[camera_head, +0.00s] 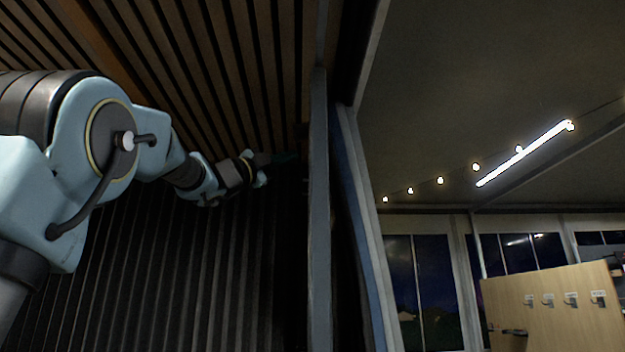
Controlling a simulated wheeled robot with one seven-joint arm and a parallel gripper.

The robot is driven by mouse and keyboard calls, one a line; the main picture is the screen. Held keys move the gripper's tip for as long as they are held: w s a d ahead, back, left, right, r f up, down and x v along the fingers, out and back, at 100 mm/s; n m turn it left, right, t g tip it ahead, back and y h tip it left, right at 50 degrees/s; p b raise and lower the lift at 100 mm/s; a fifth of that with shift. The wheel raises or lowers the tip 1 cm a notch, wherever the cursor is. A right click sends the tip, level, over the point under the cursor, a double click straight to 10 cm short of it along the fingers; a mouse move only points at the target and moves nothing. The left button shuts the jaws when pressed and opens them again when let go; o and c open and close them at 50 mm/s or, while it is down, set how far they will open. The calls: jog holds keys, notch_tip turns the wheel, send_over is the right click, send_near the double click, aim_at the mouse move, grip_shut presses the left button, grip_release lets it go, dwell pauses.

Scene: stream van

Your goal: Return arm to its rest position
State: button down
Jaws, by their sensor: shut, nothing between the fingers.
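My arm, light blue and dark grey, reaches from the left edge toward the middle of the head view. Its end, with my gripper (284,158), is small and dark against the dark ribbed wall. The gripper lies just left of the grey upright post, and its fingers appear shut with nothing seen between them. The arm is raised and stretched out, with the gripper just below the slatted wooden ceiling in the picture. I cannot tell whether the gripper touches the wall.
A grey vertical post (318,200) stands right of the gripper. A dark ribbed wall (190,290) is behind the arm, under a wooden slatted ceiling (215,60). At right are windows (435,285), a wooden door or panel with hooks (550,318), and a ceiling light (525,153).

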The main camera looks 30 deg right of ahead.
jog(key=w+a+f+n+t+y, duration=0.55)
jog(key=w+f+n, duration=0.25)
jog(key=f, duration=0.2)
jog(key=w+a+f+n+t+y, duration=0.4)
jog(key=w+f+n+t+y, duration=0.3)
jog(key=f, duration=0.3)
jog(key=w+a+f+n+g+y, duration=0.1)
jog(key=a+f+n+y, duration=0.3)
jog(key=f, duration=0.7)
jog(key=w+a+f+n+g+y, duration=0.1)
jog(key=w+a+f+n+y, duration=0.15)
jog(key=a+f+n, duration=0.55)
jog(key=s+a+f+g+y, duration=0.1)
jog(key=s+a+f+g, duration=0.1)
jog(key=s+f, duration=0.35)
jog(key=s+a+f+n+g+y, duration=0.1)
jog(key=s+a+f+g+y, duration=0.15)
jog(key=f, duration=0.65)
jog(key=s+a+f+g+y, duration=0.1)
jog(key=s+a+f+g, duration=0.15)
jog(key=f, duration=0.45)
jog(key=s+a+f+n+g, duration=0.1)
jog(key=s+a+f+g, duration=0.1)
jog(key=s+f, duration=0.4)
jog(key=s+a+f+n+g, duration=0.2)
jog(key=s+f, duration=0.4)
jog(key=s, duration=0.7)
jog(key=shift+s+a+n+g, duration=0.15)
jog(key=shift+a+n+g, duration=0.25)
jog(key=shift+g, duration=0.45)
